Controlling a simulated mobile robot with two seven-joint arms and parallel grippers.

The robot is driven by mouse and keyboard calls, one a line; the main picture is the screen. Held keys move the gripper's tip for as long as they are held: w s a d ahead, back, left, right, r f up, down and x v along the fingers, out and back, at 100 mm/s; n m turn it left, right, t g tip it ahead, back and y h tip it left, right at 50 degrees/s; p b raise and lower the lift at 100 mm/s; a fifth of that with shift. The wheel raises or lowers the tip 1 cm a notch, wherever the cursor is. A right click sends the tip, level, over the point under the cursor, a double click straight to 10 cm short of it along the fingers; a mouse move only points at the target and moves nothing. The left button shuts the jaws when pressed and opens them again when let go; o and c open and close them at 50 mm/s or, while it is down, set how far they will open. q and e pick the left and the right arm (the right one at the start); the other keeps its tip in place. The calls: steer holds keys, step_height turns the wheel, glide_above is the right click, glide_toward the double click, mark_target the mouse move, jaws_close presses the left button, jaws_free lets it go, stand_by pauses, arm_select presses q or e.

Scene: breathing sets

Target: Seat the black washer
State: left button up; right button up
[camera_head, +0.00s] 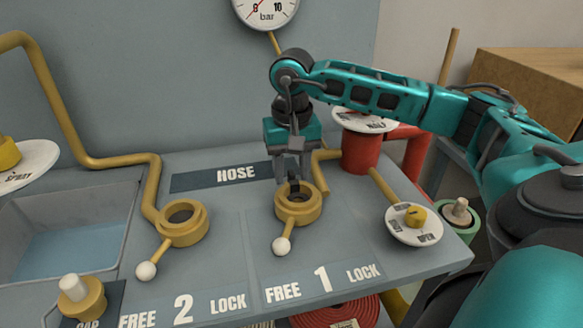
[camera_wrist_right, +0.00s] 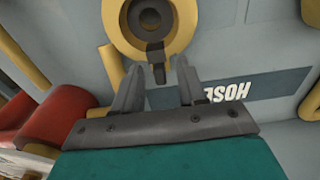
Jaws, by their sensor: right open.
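The black washer (camera_wrist_right: 136,12) lies inside the brass socket (camera_head: 311,206) marked 1, its dark ring showing within the brass rim in the right wrist view. Its dark upright tab (camera_head: 295,187) stands toward my gripper and also shows in the wrist view (camera_wrist_right: 156,52). I cannot tell whether the washer is fully flat in the socket. My right gripper (camera_head: 294,174) is just above the socket, fingers pointing down. In the wrist view its two fingers (camera_wrist_right: 158,88) are apart, with the tab's end near the gap between them. My left gripper is out of view.
A second brass socket (camera_head: 183,237) marked 2 stands at the left, its lever with a white knob (camera_head: 146,271). Socket 1 has a similar knob (camera_head: 281,246). A red post (camera_head: 361,153) stands behind right, a round valve plate (camera_head: 421,236) at the right. A sunken basin (camera_head: 118,213) lies left.

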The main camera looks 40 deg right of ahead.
mark_target(292, 173)
steer(key=shift+r, duration=0.8)
arm_select(q)
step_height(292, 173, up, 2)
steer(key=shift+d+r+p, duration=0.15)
steer(key=shift+p, duration=0.8)
arm_select(e)
step_height(292, 173, up, 11)
steer(key=shift+s+r, duration=0.15)
steer(key=shift+s, duration=0.05)
steer(key=shift+a, duration=0.1)
